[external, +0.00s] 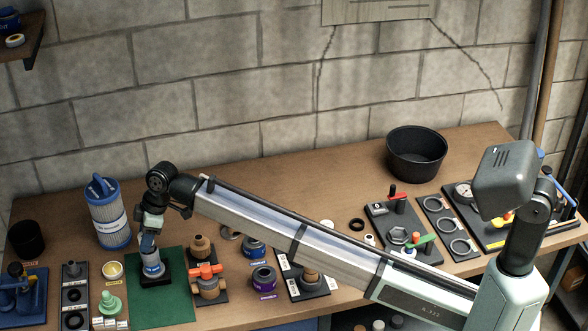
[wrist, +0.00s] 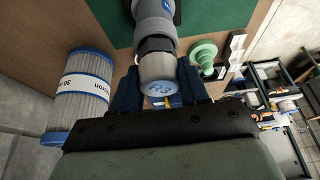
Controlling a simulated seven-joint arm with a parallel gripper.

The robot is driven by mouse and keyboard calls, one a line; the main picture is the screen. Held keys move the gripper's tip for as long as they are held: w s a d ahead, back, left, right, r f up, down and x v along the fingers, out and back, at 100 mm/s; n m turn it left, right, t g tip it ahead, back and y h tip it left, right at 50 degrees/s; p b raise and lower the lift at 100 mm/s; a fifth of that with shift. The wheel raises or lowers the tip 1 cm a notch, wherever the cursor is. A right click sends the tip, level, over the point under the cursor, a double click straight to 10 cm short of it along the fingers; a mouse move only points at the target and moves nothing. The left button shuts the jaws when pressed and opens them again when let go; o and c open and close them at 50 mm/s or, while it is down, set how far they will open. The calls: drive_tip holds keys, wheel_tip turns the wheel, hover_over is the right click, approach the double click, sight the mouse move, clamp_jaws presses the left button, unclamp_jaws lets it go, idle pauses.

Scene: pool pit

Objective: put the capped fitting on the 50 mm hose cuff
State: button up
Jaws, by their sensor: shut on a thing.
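My gripper (external: 149,238) is over the green mat at the left of the bench, pointing down. In the wrist view its blue fingers (wrist: 158,84) are shut on the capped fitting (wrist: 158,72), which has a pale end with a blue mark and a black band. Beyond it, in line, is a grey-blue cylinder with a white and blue label, apparently the hose cuff (wrist: 152,22). In the external view the cuff (external: 153,263) stands upright on a black base on the mat.
A pleated filter cartridge (external: 108,220) stands close behind on the left. A pale green fitting (external: 110,304) and a yellow-topped pot (external: 113,270) stand left of the green mat (external: 176,307). An orange-handled valve (external: 207,277) stands to its right.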

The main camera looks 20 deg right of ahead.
drive_tip(key=shift+f, duration=0.1)
drive_tip(key=o, duration=1.1)
drive_tip(key=v, duration=1.2)
drive_tip(key=shift+d, duration=0.1)
